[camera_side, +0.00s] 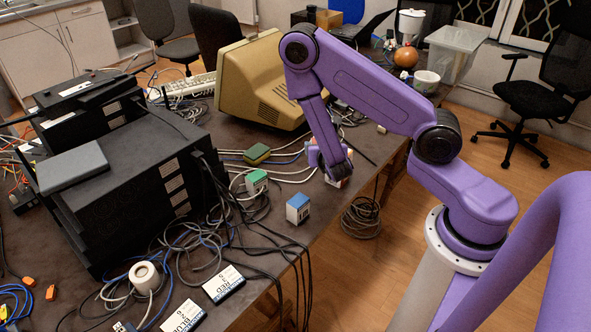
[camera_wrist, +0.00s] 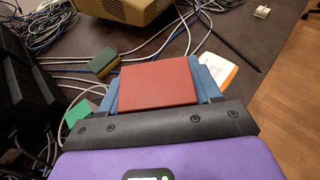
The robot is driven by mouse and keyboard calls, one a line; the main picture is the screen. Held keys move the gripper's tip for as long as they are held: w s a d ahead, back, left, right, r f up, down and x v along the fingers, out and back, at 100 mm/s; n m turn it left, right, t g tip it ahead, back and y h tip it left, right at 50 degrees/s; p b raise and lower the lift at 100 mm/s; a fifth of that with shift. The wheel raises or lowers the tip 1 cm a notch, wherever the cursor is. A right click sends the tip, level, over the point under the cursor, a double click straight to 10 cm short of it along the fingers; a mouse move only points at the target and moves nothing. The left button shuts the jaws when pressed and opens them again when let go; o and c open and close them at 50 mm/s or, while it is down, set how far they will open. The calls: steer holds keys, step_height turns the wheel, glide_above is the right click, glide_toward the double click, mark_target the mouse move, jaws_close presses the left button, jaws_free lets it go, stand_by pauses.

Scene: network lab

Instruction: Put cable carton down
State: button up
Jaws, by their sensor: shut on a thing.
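My gripper (camera_side: 328,166) is near the table's right edge in the side view. It is shut on a small carton with a red top (camera_wrist: 158,83), which sits between the blue fingers in the wrist view. Only a bit of the red and white carton (camera_side: 343,182) shows past the gripper in the side view. I cannot tell whether its underside touches the table. A green-topped carton (camera_side: 256,182) and a blue-topped carton (camera_side: 298,207) stand on the table (camera_side: 330,218) to the left. Two printed cards, one reading RED (camera_side: 223,284) and one reading BLUE (camera_side: 183,315), lie at the front.
A green and yellow sponge (camera_side: 256,154) and loose cables lie left of my gripper. A beige monitor (camera_side: 255,80) stands behind. Black equipment boxes (camera_side: 125,185) fill the left. An orange and white flat thing (camera_wrist: 216,72) lies right of the carton. A white roll (camera_side: 145,277) stands among cables.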

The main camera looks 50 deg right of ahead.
steer(key=d, duration=0.1)
glide_above(295, 166)
step_height(295, 166, down, 10)
steer(key=shift+s+r, duration=0.1)
steer(key=shift+r, duration=0.1)
steer(key=shift+f, duration=1.65)
steer(key=shift+f, duration=0.15)
steer(key=o, duration=1.1)
steer(key=shift+o, duration=0.2)
